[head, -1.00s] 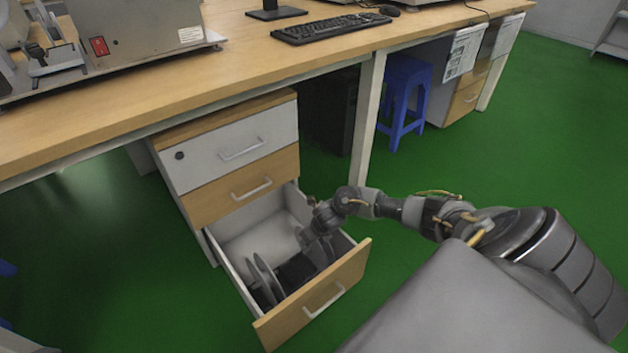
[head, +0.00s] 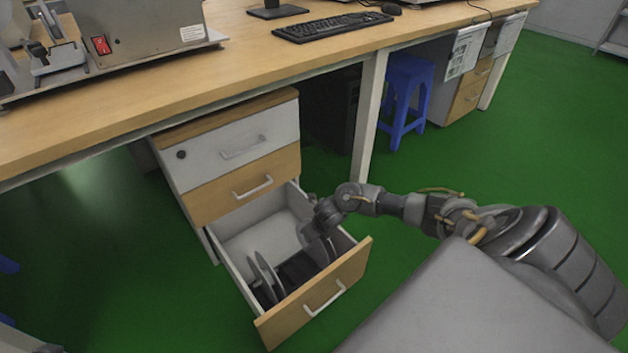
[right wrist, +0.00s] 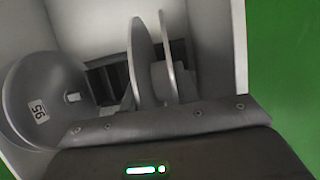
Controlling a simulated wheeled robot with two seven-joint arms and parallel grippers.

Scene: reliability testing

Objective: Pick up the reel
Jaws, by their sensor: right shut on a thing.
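A grey reel (head: 318,252) stands on edge in the right part of the open bottom drawer (head: 314,296). My right gripper (head: 314,230) reaches down into the drawer and is shut on this reel near its top. In the right wrist view the reel (right wrist: 142,60) shows as two thin discs joined by a hub, just beyond the gripper body; the fingertips are hard to make out. A second grey reel (head: 264,278) stands apart at the drawer's left side. It also shows in the right wrist view (right wrist: 40,82) with a white number label. My left gripper is not in view.
The drawer's side walls and wooden front surround the reels closely. The cabinet (head: 230,150) stands under the desk (head: 120,100), whose edge overhangs behind the drawer. A desk leg (head: 369,115) and a blue stool (head: 405,95) are farther back. Green floor is clear to the right.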

